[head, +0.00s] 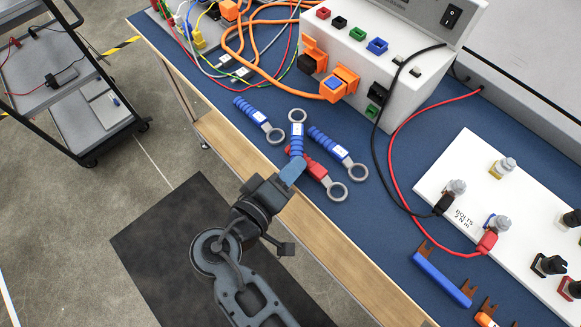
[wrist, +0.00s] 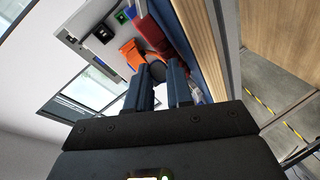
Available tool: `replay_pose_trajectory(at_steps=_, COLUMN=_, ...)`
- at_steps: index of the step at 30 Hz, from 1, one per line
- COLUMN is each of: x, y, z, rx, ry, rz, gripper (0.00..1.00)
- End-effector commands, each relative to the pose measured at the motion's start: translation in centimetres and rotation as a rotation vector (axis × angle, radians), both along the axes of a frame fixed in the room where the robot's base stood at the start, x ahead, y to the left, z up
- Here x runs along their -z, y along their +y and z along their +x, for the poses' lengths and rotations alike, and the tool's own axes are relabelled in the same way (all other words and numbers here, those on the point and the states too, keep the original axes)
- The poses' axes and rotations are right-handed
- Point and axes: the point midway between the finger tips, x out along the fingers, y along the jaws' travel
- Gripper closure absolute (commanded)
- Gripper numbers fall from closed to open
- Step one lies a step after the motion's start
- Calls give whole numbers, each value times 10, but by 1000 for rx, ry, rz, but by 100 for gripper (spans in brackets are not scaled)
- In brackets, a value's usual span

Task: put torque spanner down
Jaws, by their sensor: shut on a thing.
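My gripper (head: 291,172) reaches over the front edge of the blue bench top. It is shut on a blue-handled torque spanner (head: 297,142), gripped near the lower end of its ridged handle, with its ring end pointing to the back. A red-handled spanner (head: 317,171) lies partly behind it, its ring to the lower right. Another blue spanner (head: 329,146) lies just right, and one more (head: 257,118) lies to the left. I cannot tell whether the held spanner touches the bench. In the wrist view my fingers (wrist: 158,88) show close together, and the grip is mostly hidden.
A white instrument box (head: 365,62) with orange connectors (head: 341,84) stands behind the spanners. Black and red leads (head: 392,150) run along the right to a white board (head: 465,190). Bare blue bench top (head: 375,215) shows right of the spanners. A cart (head: 60,90) stands at left.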

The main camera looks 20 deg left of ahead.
Motion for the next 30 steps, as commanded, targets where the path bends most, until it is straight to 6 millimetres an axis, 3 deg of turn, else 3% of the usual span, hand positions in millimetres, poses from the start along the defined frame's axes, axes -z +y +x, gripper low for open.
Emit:
replay_pose_trajectory(at_steps=3, x=3, y=0, z=0, rx=0, ry=-1, rz=0, gripper=100)
replay_pose_trajectory(at_steps=4, x=2, y=0, z=0, rx=0, ry=0, rz=0, gripper=78)
replay_pose_trajectory(at_steps=12, x=2, y=0, z=0, rx=0, ry=0, rz=0, gripper=53)
replay_pose_trajectory(at_steps=20, x=2, y=0, z=0, rx=-1, ry=2, rz=0, gripper=53)
replay_pose_trajectory(at_steps=26, x=-16, y=1, z=-1, rx=-2, ry=1, rz=1, gripper=53)
replay_pose_trajectory(at_steps=30, x=-17, y=6, z=-30, rx=-5, ry=0, rz=2, gripper=53)
